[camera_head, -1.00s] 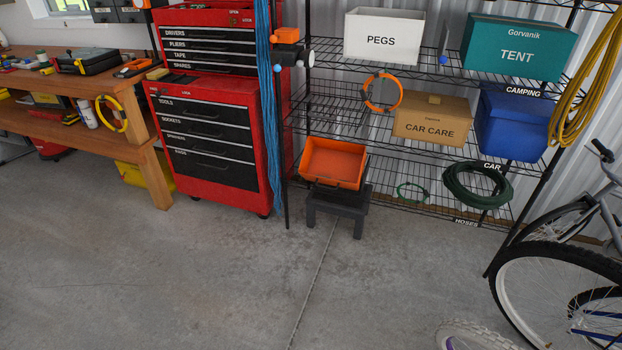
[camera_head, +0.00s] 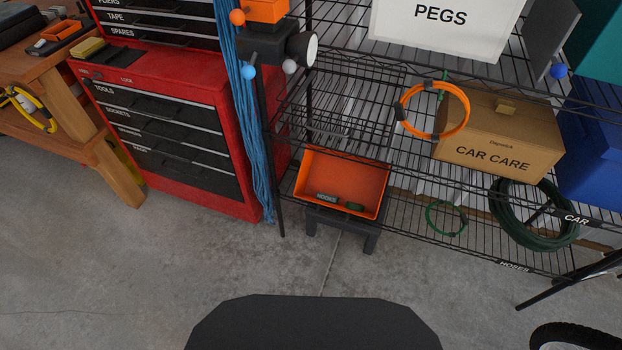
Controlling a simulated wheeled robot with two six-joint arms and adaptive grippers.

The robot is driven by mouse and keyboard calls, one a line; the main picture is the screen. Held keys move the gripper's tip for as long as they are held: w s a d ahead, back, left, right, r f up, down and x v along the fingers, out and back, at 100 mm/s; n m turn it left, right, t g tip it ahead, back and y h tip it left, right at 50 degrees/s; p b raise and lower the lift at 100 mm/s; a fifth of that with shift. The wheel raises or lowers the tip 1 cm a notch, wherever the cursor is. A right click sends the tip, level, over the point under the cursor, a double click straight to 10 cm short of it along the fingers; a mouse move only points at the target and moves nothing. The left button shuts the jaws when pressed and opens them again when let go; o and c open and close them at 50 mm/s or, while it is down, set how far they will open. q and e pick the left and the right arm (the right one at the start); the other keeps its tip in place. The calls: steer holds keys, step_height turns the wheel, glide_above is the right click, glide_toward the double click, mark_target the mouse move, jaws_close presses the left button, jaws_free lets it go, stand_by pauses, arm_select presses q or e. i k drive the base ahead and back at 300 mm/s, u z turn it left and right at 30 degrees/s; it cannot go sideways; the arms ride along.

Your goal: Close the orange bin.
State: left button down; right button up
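The orange bin (camera_head: 342,177) is open at the top and tilted toward me, on a low dark stool (camera_head: 341,226) in front of or under the wire rack. I can see into it; a small dark green piece with a label marked "HOOKS" (camera_head: 327,197) and another dark green piece show at its front. No lid can be made out. Neither gripper is in view. A dark flat part of my own body fills the bottom middle.
A wire rack (camera_head: 330,113) stands behind and above the bin, with a car care box (camera_head: 500,140), an orange ring (camera_head: 455,112) and a coiled green hose (camera_head: 505,228). A red tool chest (camera_head: 170,125) and hanging blue rope (camera_head: 243,130) are left. The concrete floor in front is clear.

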mark_target(358, 183)
steer(key=i, duration=0.35)
steer(key=z, duration=2.3)
steer(key=i, duration=0.75)
steer(key=u, duration=2.45)
